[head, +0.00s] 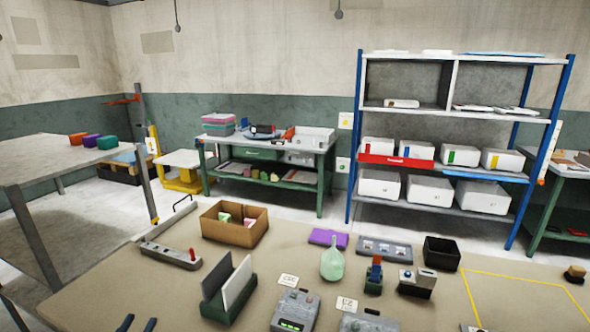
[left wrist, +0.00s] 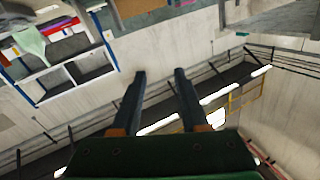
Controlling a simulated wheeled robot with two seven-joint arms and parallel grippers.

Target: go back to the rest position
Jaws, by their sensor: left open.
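My right gripper is in neither view.
The brown table (head: 130,285) holds a cardboard box (head: 234,232), a grey power strip (head: 170,255), a green rack with upright plates (head: 228,290), a pale green flask (head: 332,262), grey devices (head: 295,312) and a black bin (head: 441,254). The table's left front is bare.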

